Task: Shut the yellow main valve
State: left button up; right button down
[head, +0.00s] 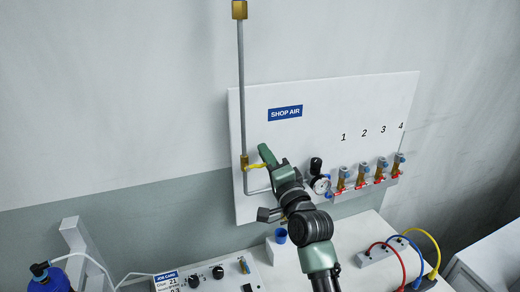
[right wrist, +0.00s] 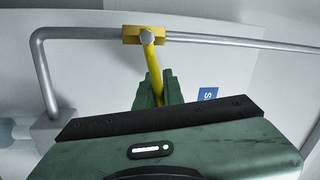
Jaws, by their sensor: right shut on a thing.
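The yellow main valve has a brass body (head: 244,162) on the vertical grey pipe at the left of the white SHOP AIR panel. Its yellow lever (head: 256,166) points right, roughly across the pipe. In the right wrist view the lever (right wrist: 153,66) runs from the brass body (right wrist: 144,35) down between my fingers. My right gripper (head: 266,158) is shut on the outer part of the lever; its green fingers (right wrist: 158,90) hide the lever's end. My left gripper is not in view.
A gauge (head: 320,184) and several numbered small valves with red handles (head: 361,185) sit right of my gripper. The panel (head: 330,105) above is clear.

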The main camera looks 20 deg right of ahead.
jog(key=shift+d+f+m+h+p, duration=0.1)
jog(key=shift+f+m+h+p, duration=0.25)
jog(key=shift+m, duration=0.45)
jog(key=shift+d+f+m+h+p, duration=0.15)
jog(key=shift+f+m, duration=0.25)
jog(key=shift+m, duration=0.4)
jog(key=shift+a, duration=0.1)
jog(key=c, duration=1.5)
grip_release()
jog(key=s, duration=0.2)
jog(key=s+f+b, duration=0.1)
jog(key=s, duration=0.2)
jog(key=s+b, duration=0.1)
jog(key=s, duration=0.1)
jog(key=shift+s+f, duration=0.3)
